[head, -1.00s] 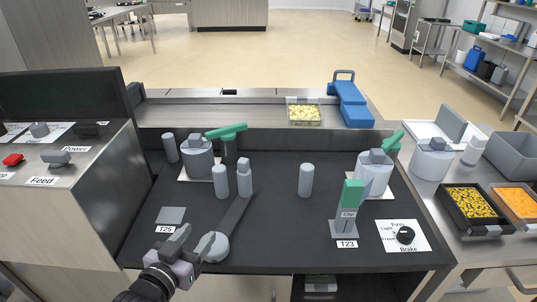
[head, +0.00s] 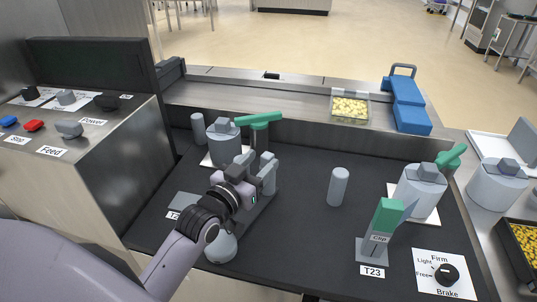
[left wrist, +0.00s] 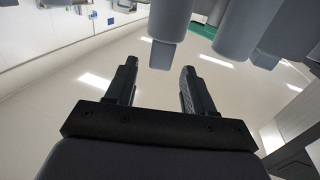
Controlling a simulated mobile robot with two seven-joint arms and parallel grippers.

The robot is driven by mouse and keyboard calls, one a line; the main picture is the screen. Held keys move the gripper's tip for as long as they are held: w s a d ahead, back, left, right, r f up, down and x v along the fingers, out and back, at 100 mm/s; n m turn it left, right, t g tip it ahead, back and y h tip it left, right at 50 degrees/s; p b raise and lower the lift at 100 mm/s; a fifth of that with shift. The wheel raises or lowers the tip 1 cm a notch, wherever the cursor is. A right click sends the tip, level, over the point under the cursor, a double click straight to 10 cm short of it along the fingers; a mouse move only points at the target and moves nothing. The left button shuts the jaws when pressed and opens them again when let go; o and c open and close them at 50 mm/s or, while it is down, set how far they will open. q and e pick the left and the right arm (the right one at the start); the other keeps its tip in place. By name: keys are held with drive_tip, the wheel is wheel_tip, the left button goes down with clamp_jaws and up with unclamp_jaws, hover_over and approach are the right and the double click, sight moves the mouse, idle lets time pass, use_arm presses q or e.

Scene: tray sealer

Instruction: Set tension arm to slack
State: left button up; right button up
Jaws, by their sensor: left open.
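The tension arm (head: 253,211) is a dark grey bar on the black panel, running from a round grey pivot (head: 221,247) up and to the right toward grey posts. My left gripper (head: 262,163) is open above the bar's far end, beside these posts and partly covering them. In the left wrist view my open left gripper (left wrist: 158,78) has a grey post end (left wrist: 162,54) showing beyond and between its fingertips; contact cannot be told. A slack mark is not readable. The T25 label is mostly hidden by my left arm. My right gripper is not in view.
A green-topped clip (head: 388,215) stands at the T23 label, left of the brake knob (head: 446,274). A lone grey post (head: 338,187) stands mid-panel. Grey spools (head: 222,140) with green levers stand behind. The control box (head: 95,140) rises at the left.

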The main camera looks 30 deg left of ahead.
sight(264, 158)
use_arm(q)
drive_tip(key=shift+w+d, duration=0.15)
drive_tip(key=shift+w, duration=1.7)
clamp_jaws()
